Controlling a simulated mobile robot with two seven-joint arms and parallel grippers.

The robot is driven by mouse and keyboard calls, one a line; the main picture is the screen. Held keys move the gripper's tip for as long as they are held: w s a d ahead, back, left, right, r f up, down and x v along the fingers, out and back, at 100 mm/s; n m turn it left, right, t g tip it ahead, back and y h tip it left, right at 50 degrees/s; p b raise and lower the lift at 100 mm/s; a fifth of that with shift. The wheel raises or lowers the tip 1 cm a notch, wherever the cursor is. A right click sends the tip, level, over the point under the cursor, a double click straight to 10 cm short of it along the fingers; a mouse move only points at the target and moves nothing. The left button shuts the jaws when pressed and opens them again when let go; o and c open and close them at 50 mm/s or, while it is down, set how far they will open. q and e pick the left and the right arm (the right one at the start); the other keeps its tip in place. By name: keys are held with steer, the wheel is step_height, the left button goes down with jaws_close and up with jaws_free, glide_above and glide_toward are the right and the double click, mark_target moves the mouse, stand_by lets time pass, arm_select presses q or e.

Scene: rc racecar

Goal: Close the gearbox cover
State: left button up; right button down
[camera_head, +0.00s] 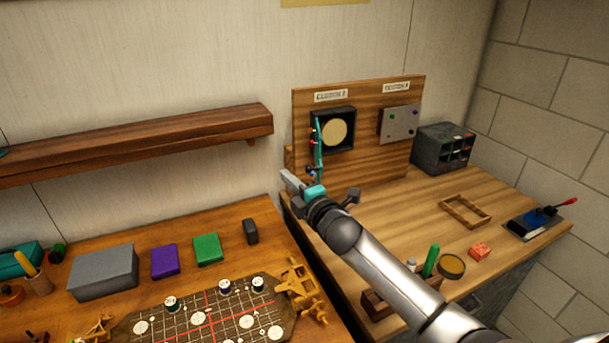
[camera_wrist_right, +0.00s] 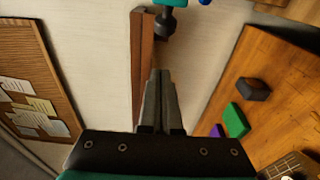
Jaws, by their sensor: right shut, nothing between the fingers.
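The gearbox (camera_head: 335,133) is a dark square box with a round tan disc inside, fixed to the upright wooden board. A thin teal panel (camera_head: 319,150), which looks like its cover, stands swung out at the box's left side, seen nearly edge-on, with small red and blue parts on it. The box front is uncovered. My right gripper (camera_head: 288,181) is shut and empty, below and left of the panel and apart from it. Its closed fingers also show in the right wrist view (camera_wrist_right: 158,80). My left gripper is not in view.
A grey plate (camera_head: 399,123) is mounted right of the gearbox. A wooden shelf (camera_head: 130,146) juts from the wall on the left. A dark drawer box (camera_head: 442,148) stands at the board's right. Coloured boxes, including a green one (camera_head: 208,249), sit on the left table.

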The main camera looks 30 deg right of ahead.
steer(key=shift+s+d+p, duration=0.1)
steer(key=shift+d+p, duration=0.4)
steer(key=shift+d, duration=1.4)
steer(key=shift+d, duration=0.1)
